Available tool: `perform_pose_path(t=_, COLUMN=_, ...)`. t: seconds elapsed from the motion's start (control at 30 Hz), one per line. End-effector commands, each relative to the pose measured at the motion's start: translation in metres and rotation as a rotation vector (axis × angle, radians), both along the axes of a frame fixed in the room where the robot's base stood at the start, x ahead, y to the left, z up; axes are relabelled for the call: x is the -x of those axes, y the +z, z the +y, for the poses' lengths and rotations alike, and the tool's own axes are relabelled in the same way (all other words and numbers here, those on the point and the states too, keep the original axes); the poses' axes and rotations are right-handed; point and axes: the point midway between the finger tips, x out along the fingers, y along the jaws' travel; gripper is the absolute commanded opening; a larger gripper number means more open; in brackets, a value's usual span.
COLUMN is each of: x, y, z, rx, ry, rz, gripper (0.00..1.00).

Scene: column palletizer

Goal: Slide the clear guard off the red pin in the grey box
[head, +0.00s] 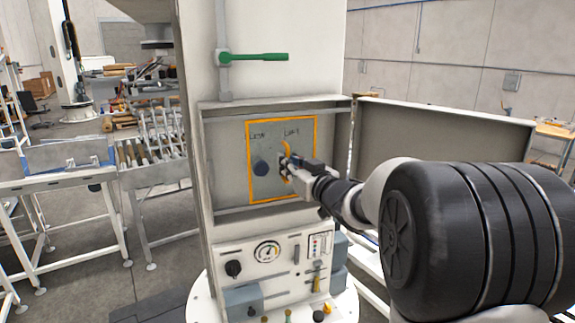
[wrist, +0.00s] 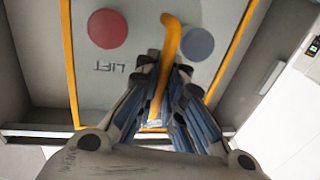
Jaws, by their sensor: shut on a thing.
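The grey box (head: 229,131) is open on the front of a white column. The clear guard (head: 250,123) is a see-through panel with an orange frame and an orange handle, set across the inside of the box. Its handle also shows in the wrist view (wrist: 170,38). My gripper (head: 286,165) is shut on this handle; its fingers close around it in the wrist view (wrist: 163,75). The red pin (wrist: 107,28) shows as a round red disc inside the orange frame; my gripper hides it in the head view. A blue round knob (head: 261,167) sits beside it.
The box's door (head: 440,128) stands swung open to the right, close behind my arm. A green-handled lever (head: 260,57) is above the box. A control panel with a gauge (head: 267,251) is below. A roller conveyor (head: 160,148) stands to the left.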

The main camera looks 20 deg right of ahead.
Motion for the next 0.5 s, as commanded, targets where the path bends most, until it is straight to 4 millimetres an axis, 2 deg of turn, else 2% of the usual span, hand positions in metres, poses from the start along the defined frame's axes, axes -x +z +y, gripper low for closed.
perform_pose_path(t=0.13, x=-0.001, y=-0.001, z=0.015, rx=0.002, ry=0.004, rz=-0.003, gripper=0.0)
perform_pose_path(t=0.3, x=-0.003, y=-0.003, z=0.054, rx=0.001, ry=0.008, rz=-0.004, gripper=0.0)
perform_pose_path(t=0.4, x=-0.003, y=-0.003, z=0.071, rx=0.001, ry=0.006, rz=-0.002, gripper=0.0)
perform_pose_path(t=0.5, x=-0.003, y=-0.001, z=0.079, rx=0.0, ry=0.004, rz=-0.001, gripper=0.0)
